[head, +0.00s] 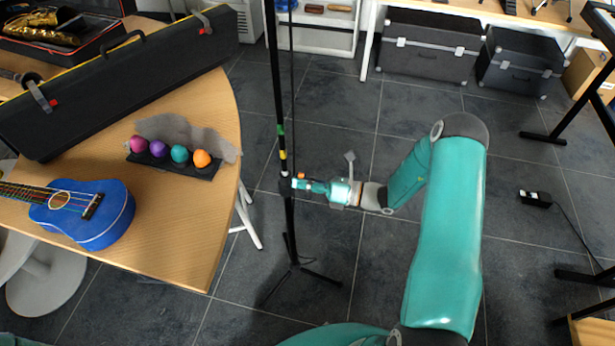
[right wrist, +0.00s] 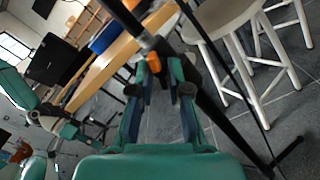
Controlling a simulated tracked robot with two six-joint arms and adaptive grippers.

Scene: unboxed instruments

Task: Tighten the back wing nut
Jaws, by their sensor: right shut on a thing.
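A black upright stand (head: 285,150) with green, white and yellow bands on its pole stands on the floor right of the table. An orange wing nut (head: 302,175) sits on its dark collar, and it also shows at the fingertips in the right wrist view (right wrist: 153,62). My right gripper (head: 308,186) reaches in from the right and is shut on the orange wing nut; its fingers partly hide the grip. My left arm shows at the left of the right wrist view, where its gripper (right wrist: 78,132) is small and its jaws unclear.
A wooden table (head: 225,110) with a blue ukulele (head: 85,212), coloured egg-shaped items (head: 180,153) and a long black case (head: 130,75) is on the left. White stools (right wrist: 225,15) are behind the pole in the right wrist view. The floor around the stand is mostly open.

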